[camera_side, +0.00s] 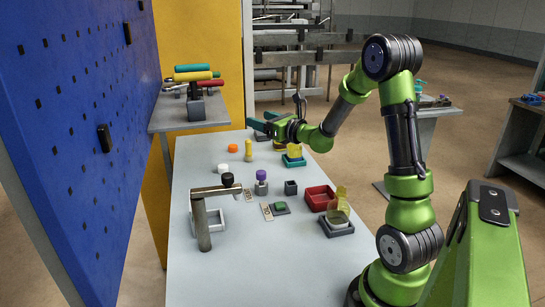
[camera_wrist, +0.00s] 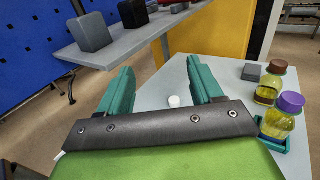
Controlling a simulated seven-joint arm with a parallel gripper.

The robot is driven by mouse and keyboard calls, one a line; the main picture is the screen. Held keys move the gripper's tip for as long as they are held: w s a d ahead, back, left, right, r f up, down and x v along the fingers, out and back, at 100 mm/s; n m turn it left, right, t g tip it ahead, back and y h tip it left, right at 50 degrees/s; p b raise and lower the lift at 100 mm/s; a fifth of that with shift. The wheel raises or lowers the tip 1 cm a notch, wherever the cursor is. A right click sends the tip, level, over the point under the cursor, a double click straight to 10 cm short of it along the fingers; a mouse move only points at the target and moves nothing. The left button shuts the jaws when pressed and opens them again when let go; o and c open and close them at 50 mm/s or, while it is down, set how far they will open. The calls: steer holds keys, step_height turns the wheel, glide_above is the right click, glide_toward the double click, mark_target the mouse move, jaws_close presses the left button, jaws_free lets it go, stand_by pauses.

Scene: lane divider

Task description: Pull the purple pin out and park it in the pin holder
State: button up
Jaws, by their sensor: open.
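In the side view, the purple-topped pin (camera_side: 261,175) stands upright in a small grey block (camera_side: 261,188) near the middle of the table. A dark square block (camera_side: 290,187) sits just right of it; I cannot tell for sure whether this is the pin holder. My gripper (camera_side: 259,120) is above the far end of the table, well away from the pin, with its teal fingers apart and empty. In the wrist view my gripper (camera_wrist: 160,84) is open too. A small white cylinder (camera_wrist: 174,101) shows on the table beyond the fingers. The pin is not seen in the wrist view.
A clamp-like stand (camera_side: 203,222) with a dark knob stands at the near left. A red tray (camera_side: 319,205) and a bottle on a grey base (camera_side: 337,229) are at right. Bottles (camera_wrist: 278,122) stand beside my gripper. A shelf (camera_wrist: 135,42) and blue pegboard border the left.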

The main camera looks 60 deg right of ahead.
mark_target(264, 173)
step_height(264, 173, down, 14)
steer(key=shift+r, duration=0.1)
step_height(264, 173, down, 4)
steer(key=shift+r, duration=0.1)
steer(key=shift+w+d+f, duration=0.1)
steer(key=shift+w+f, duration=0.1)
steer(key=shift+w, duration=0.25)
steer(key=shift+w+d+f, duration=0.1)
steer(key=shift+w+f, duration=0.1)
steer(key=shift+w, duration=0.25)
steer(key=shift+w+d, duration=0.1)
steer(key=shift+w, duration=0.5)
steer(key=c, duration=1.1)
